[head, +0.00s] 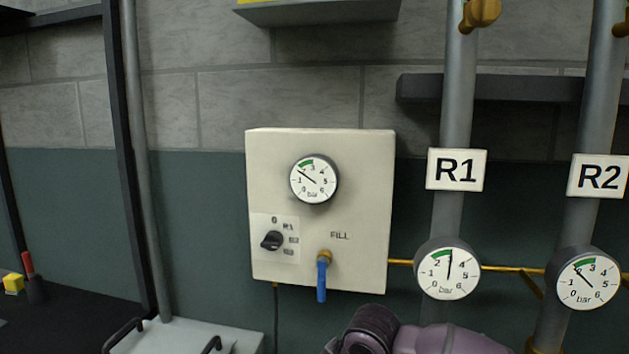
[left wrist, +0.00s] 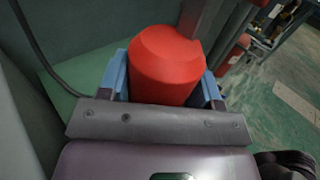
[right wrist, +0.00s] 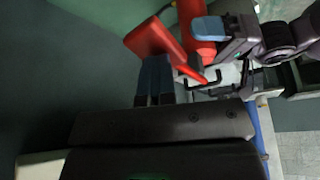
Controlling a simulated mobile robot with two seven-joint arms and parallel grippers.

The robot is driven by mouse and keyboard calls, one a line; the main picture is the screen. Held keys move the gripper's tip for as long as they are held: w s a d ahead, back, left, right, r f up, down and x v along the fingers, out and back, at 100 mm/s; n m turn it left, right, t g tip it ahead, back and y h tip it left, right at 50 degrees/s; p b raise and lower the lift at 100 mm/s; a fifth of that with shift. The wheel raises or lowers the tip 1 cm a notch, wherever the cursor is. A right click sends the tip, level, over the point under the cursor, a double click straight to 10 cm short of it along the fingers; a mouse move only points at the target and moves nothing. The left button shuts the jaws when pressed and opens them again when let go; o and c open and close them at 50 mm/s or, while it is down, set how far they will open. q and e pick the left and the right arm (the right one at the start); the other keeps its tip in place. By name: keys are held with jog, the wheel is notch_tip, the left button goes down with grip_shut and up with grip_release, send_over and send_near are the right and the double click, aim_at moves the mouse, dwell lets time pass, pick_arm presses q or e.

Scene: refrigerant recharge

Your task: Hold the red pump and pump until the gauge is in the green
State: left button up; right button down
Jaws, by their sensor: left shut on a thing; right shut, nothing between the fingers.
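My left gripper (left wrist: 163,82) is shut on the thick red pump part (left wrist: 165,65), its blue fingers on either side. In the right wrist view my right gripper (right wrist: 155,78) is shut and empty, close to a slanted red lever (right wrist: 155,38). Beyond it, a blue left finger (right wrist: 209,29) lies against a red part (right wrist: 203,48). The head view shows neither gripper. On the panel the gauge (head: 314,180) has its needle between 1 and 2, left of the green band. The R1 gauge (head: 448,270) needle stands near 3, at the green's right edge. The R2 gauge (head: 588,280) needle points up-left, left of the green.
The cream panel (head: 345,225) carries a black selector knob (head: 271,240) and a blue FILL handle (head: 322,280) hanging down. Two grey pipes stand at the right. A pale box top with black handles (head: 190,337) is at the lower left, beside a dark bench (head: 80,325).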

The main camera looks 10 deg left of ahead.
notch_tip(320, 180, up, 8)
dwell(1.0)
jog(key=shift+r, duration=0.1)
dwell(0.9)
jog(key=shift+f, duration=1.9)
jog(key=shift+f, duration=0.3)
dwell(1.1)
jog(key=shift+f, duration=2.1)
notch_tip(320, 180, up, 9)
jog(key=shift+f, duration=0.2)
